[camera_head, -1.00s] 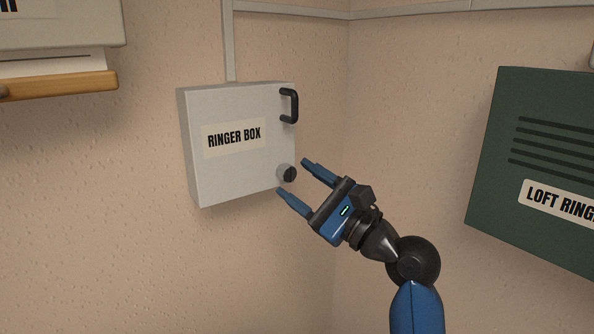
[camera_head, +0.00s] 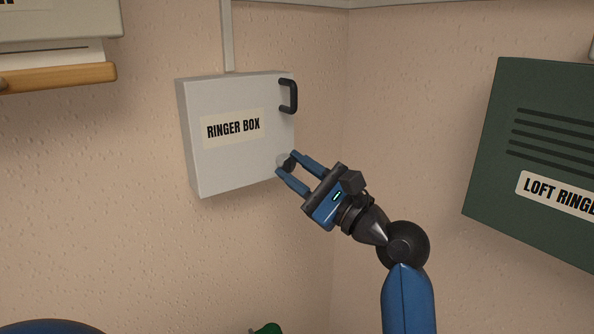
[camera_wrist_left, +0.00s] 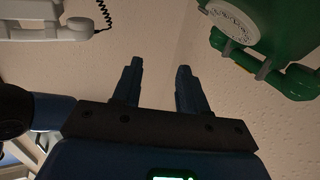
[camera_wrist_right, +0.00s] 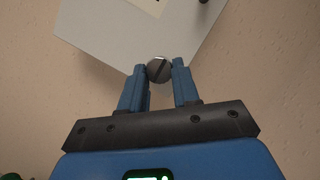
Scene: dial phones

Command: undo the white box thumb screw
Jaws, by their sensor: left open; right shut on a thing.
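The white ringer box (camera_head: 235,165) hangs on the wall, with a "RINGER BOX" label and a black handle (camera_head: 289,96) at its upper right. Its round thumb screw (camera_head: 287,162) is at the lower right of the door. My right gripper (camera_head: 286,164) has its fingers on both sides of the screw and is shut on it. In the right wrist view the slotted screw head (camera_wrist_right: 159,69) sits between the two fingertips. My left gripper (camera_wrist_left: 158,70) is open and empty in the left wrist view, away from the box.
A green box labelled "LOFT RING..." (camera_head: 545,150) hangs at the right. The left wrist view shows a green dial phone (camera_wrist_left: 265,40) and a white phone with a coiled cord (camera_wrist_left: 45,25).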

